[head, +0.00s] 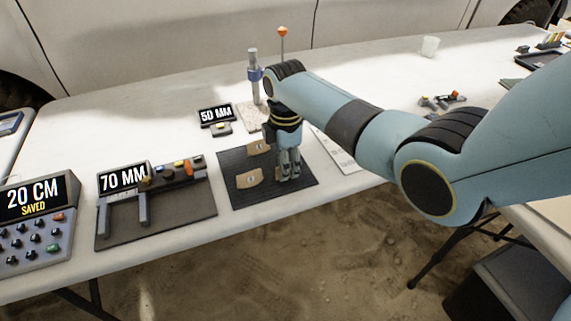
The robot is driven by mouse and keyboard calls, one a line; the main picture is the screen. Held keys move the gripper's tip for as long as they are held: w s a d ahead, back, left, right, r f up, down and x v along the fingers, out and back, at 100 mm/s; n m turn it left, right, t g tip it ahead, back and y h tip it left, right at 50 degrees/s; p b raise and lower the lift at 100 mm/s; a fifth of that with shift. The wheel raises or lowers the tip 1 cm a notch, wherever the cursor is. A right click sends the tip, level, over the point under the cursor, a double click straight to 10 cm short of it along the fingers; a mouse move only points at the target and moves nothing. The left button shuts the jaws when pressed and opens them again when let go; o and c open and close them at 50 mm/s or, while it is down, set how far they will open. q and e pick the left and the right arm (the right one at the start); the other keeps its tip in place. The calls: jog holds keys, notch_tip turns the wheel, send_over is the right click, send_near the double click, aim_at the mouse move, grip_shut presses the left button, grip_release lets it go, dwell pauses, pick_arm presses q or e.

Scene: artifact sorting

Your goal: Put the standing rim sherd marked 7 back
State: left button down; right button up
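A dark ribbed mat (236,203) lies on the white table. Two tan sherds show on it: a nearer one (249,178) with a small round mark, and a farther one (258,148) partly behind my gripper. The marks are too small to read, so I cannot tell which is 7. My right gripper (289,178) points straight down over the right part of the mat, to the right of both sherds. Its fingers look close together; whether something is between them is hidden. My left gripper is not in view.
Left of the mat are a caliper-like device reading 70 MM (122,178) and a keypad display reading 20 CM (35,200). Behind stand a 50 MM display (215,115) and a blue-collared post (254,75).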

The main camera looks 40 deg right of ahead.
notch_tip(320, 180, up, 12)
jog(key=p, duration=0.1)
jog(key=shift+p, duration=0.35)
jog(key=shift+s+f, duration=0.1)
jog(key=shift+f, duration=0.1)
jog(key=s+a+f+m+t, duration=0.1)
jog(key=s+f+m, duration=0.1)
jog(key=s+m, duration=0.65)
jog(key=s+a+r+m+t+h, duration=0.1)
jog(key=s+r+m, duration=0.2)
jog(key=s, duration=0.6)
jog(key=s+a+r+m+t, duration=0.15)
jog(key=s+r, duration=0.25)
jog(key=s, duration=0.5)
jog(key=d+f+m+g+b, duration=0.1)
jog(key=d+f+b, duration=0.1)
jog(key=f, duration=1.2)
jog(key=d+f+b, duration=0.1)
jog(key=f+b, duration=0.1)
jog(key=f, duration=1.2)
jog(key=s+d+f+g+b, duration=0.1)
jog(key=s+f+b, duration=0.2)
jog(key=s+f, duration=1.6)
notch_tip(320, 180, down, 3)
jog(key=shift+s+f+g+b, duration=0.15)
jog(key=shift+s+g+b, duration=0.2)
jog(key=shift+s, duration=0.05)
